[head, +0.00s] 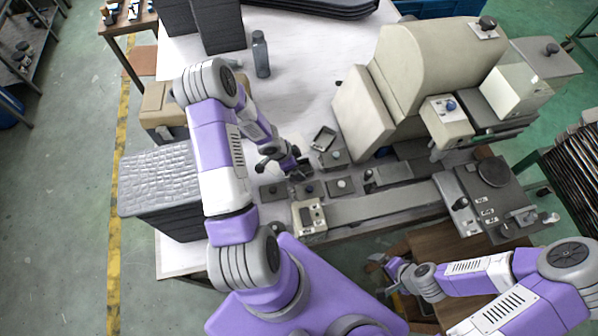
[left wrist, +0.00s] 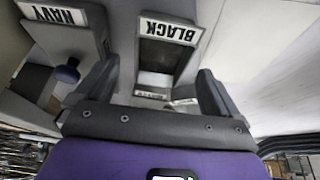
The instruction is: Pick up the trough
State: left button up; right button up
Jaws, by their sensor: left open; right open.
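A small dark open tray with a pale rim (head: 323,139), which looks like the trough, lies on the white table in the head view, just beyond my left gripper (head: 297,168). My left gripper is low over the panels, and its contact with anything cannot be made out. In the left wrist view its fingers (left wrist: 157,95) are apart and empty. Ahead of them is a grey panel with a dark recess labelled BLACK (left wrist: 168,55), and a panel labelled NAVY (left wrist: 52,14) is at the upper left. My right gripper (head: 392,270) is open, low at the front right, apart from the tray.
A large beige machine (head: 420,75) fills the right of the table. Several small panels with knobs (head: 340,186) crowd around the left gripper. A grey bottle (head: 261,55) stands behind. A wrapped dark stack (head: 160,180) is at left. The white table middle (head: 295,75) is clear.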

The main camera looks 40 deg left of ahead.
aim_at(302, 171)
pick_arm(q)
jog(key=b+x, duration=0.2)
jog(key=x, duration=0.2)
jog(key=shift+s+a+b, duration=0.1)
jog(key=shift+a+b, duration=0.05)
jog(key=shift+b, duration=0.2)
jog(key=shift+r, duration=0.1)
jog(key=shift+c, duration=0.3)
jog(key=c, duration=1.2)
